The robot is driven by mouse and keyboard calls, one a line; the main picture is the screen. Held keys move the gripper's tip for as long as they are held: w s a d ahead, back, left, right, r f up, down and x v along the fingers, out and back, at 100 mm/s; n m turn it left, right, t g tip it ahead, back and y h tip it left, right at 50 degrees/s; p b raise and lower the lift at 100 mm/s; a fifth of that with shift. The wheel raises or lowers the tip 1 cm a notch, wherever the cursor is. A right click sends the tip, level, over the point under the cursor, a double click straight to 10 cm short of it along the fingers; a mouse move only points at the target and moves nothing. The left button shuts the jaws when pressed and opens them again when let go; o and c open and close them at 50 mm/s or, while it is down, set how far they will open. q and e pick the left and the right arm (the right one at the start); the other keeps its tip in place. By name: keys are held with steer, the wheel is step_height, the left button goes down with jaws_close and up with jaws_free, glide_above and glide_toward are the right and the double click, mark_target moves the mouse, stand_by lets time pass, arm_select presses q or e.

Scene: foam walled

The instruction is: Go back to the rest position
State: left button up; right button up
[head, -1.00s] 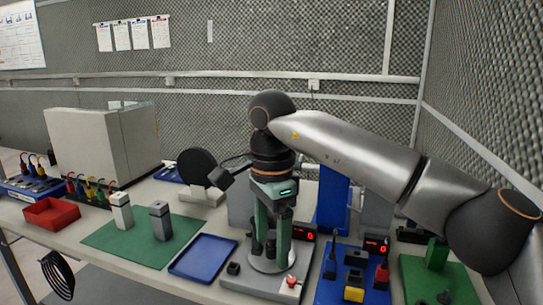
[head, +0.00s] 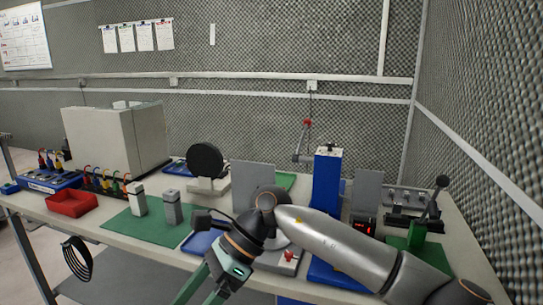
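My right arm comes in from the right and reaches across the front of the bench. My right gripper (head: 203,291) hangs at the bottom edge of the head view, in front of the bench, pointing down and left. Its two green fingers stand apart with a gap between them. Their tips are cut off by the picture edge, and no held thing shows between the visible parts. My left gripper is not in view.
The bench carries a green mat (head: 128,224) with two grey blocks, a red tray (head: 72,204), a blue tray (head: 200,243) partly behind my gripper, a blue press (head: 327,180) and a lever fixture (head: 432,215) at right. Floor shows left of the bench.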

steer(key=a+r+m+y+p, duration=0.25)
steer(key=r+m+y, duration=0.25)
steer(key=m+y, duration=0.75)
steer(key=w+d+f+m+t+y, duration=0.2)
steer(key=w+d+m+t, duration=0.3)
steer(key=m+t, duration=0.95)
steer(key=w+d+f+m+t+h+p, duration=0.15)
steer(key=d+f+m+t+h, duration=0.65)
steer(key=d+f+m+h, duration=0.85)
arm_select(q)
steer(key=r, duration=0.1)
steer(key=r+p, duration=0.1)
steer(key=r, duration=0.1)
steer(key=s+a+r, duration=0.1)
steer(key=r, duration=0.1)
steer(key=shift+p, duration=0.35)
arm_select(e)
steer(key=s+d+f+m+g+h, duration=0.2)
steer(key=s+d+f+m+g, duration=0.2)
steer(key=s+f, duration=0.4)
steer(key=s+d+f+m+g+h, duration=0.1)
steer(key=s+d+f+m+g, duration=0.3)
steer(key=s+d+f+m, duration=0.3)
steer(key=s+f+m, duration=0.1)
steer(key=s+f, duration=0.1)
steer(key=s, duration=0.1)
steer(key=shift+s+f+m+h, duration=0.2)
steer(key=shift+s+m+h, duration=0.15)
steer(key=shift+h, duration=0.05)
